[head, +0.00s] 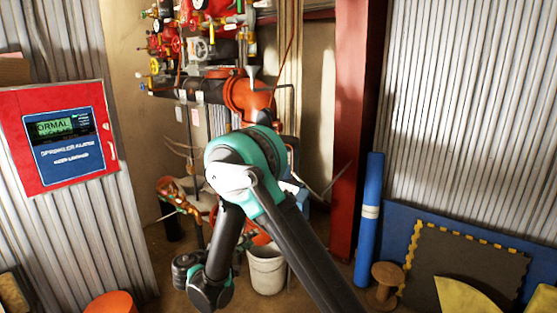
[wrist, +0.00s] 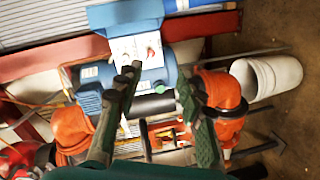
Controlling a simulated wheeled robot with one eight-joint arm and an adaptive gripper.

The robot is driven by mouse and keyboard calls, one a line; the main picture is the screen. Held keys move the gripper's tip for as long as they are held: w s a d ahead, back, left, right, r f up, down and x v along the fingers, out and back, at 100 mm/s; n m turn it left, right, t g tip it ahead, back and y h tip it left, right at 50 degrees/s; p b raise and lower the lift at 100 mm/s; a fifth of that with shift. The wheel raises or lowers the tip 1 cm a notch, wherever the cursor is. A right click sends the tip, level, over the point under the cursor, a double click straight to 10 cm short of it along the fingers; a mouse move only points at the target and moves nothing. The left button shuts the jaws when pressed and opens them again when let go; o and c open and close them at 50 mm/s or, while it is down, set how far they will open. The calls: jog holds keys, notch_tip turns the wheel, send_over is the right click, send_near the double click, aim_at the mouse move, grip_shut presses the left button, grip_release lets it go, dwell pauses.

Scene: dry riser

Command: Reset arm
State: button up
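My arm (head: 300,245) rises from the bottom of the head view to a teal-banded joint (head: 245,165), then folds down to a dark wrist part (head: 210,290) near the floor. My gripper's fingers cannot be made out in the head view. In the wrist view my gripper (wrist: 158,80) shows two dark green fingers spread apart with nothing held between them. Beyond the fingers is a blue device (wrist: 138,55) with a white label and small displays. Whether the fingers touch anything is hard to tell.
Orange pipe fittings (wrist: 222,105) flank the blue device. A white bucket (head: 267,268) stands behind my arm. Red valves and gauges (head: 205,35) fill the back wall. A red alarm panel (head: 68,138) is at left; a blue roll (head: 369,220) and wooden spool (head: 386,283) are at right.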

jog(key=s+d+m+g+y, duration=0.1)
jog(key=d+g, duration=0.2)
jog(key=d, duration=0.8)
jog(key=s+d+g+y, duration=0.1)
jog(key=d+g+y, duration=0.15)
jog(key=d, duration=0.75)
jog(key=s+d+f+m+g+y, duration=0.1)
jog(key=s+d+f+m+y, duration=0.1)
jog(key=s, duration=0.6)
jog(key=s+d+f+m+g+y, duration=0.2)
jog(key=s+d, duration=0.4)
jog(key=s, duration=0.3)
jog(key=m+y, duration=0.1)
jog(key=y, duration=0.1)
jog(key=shift+y, duration=0.35)
jog(key=shift+s, duration=0.1)
